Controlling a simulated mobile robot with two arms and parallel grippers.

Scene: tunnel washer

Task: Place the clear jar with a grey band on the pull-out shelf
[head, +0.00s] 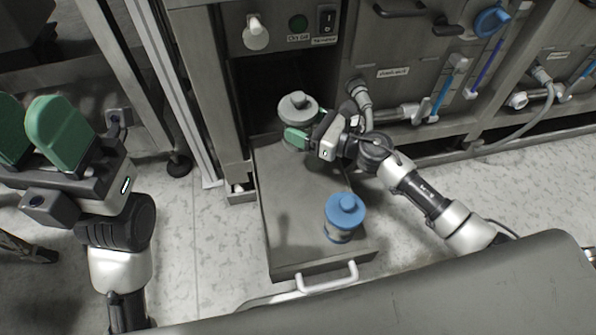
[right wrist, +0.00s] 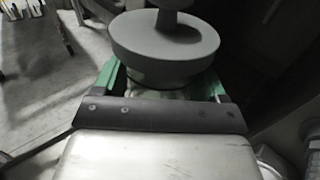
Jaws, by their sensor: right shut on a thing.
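The jar with a grey lid (head: 298,106) is at the back end of the pull-out shelf (head: 290,240), by the dark opening under the machine panel. My right gripper (head: 299,137) is shut on this jar. In the right wrist view the round grey lid (right wrist: 165,45) rises between the green fingers, with a little clear body below it. The gripper hides most of the body, and I cannot tell whether the base touches the shelf. My left gripper (head: 36,135) is open and empty at the far left, away from the shelf.
A jar with a blue lid (head: 344,214) stands at the front right of the shelf, near the white handle (head: 327,279). The front left and middle of the shelf are clear. A hose fitting (head: 361,97) and machine panels stand right of the opening.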

